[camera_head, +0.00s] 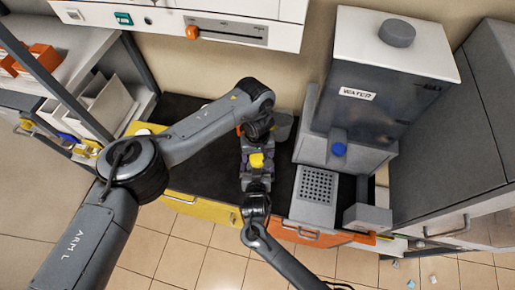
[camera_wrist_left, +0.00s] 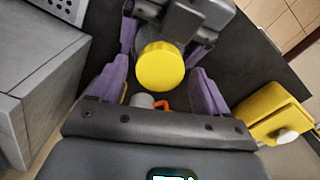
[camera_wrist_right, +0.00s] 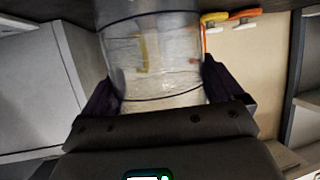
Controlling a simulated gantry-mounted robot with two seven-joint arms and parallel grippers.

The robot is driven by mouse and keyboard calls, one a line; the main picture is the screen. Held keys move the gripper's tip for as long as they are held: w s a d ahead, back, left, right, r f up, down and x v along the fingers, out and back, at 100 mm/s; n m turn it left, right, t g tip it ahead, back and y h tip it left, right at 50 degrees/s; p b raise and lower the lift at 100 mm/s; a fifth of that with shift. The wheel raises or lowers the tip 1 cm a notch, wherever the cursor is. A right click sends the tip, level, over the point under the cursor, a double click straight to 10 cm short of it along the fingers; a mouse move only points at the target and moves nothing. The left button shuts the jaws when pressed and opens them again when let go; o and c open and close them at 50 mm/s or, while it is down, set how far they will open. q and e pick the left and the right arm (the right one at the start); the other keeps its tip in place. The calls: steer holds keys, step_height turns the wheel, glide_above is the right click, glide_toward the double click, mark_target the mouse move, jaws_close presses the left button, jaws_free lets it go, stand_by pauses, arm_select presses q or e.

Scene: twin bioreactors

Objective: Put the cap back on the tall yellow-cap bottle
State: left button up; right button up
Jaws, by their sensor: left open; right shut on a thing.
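The yellow cap (camera_head: 256,160) shows between my two grippers in the head view. In the left wrist view the round yellow cap (camera_wrist_left: 160,66) faces the camera between the purple fingers of my left gripper (camera_wrist_left: 160,78), which are open with gaps on both sides. My right gripper (camera_wrist_right: 158,88) is shut on a clear, see-through bottle (camera_wrist_right: 150,55), held around its body. The cap lies over the bottle in the left wrist view and hides its neck; I cannot tell whether the cap is seated. My right gripper's fingers (camera_wrist_left: 130,30) also show beyond the cap.
A dark worktop (camera_head: 215,165) lies below the grippers. To the right stand a grey perforated block (camera_head: 316,190) and a water tank (camera_head: 385,85). A yellow drawer front (camera_head: 190,205) and an orange one (camera_head: 305,236) line the near edge. A white cabinet (camera_head: 235,20) hangs behind.

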arm_select(q)
steer(key=shift+f, duration=0.6)
steer(key=shift+c, duration=0.2)
steer(key=c, duration=1.1)
steer(key=shift+o, duration=0.2)
steer(key=m, duration=1)
steer(key=o, duration=1.2)
steer(key=shift+c, duration=0.2)
steer(key=shift+r, duration=0.15)
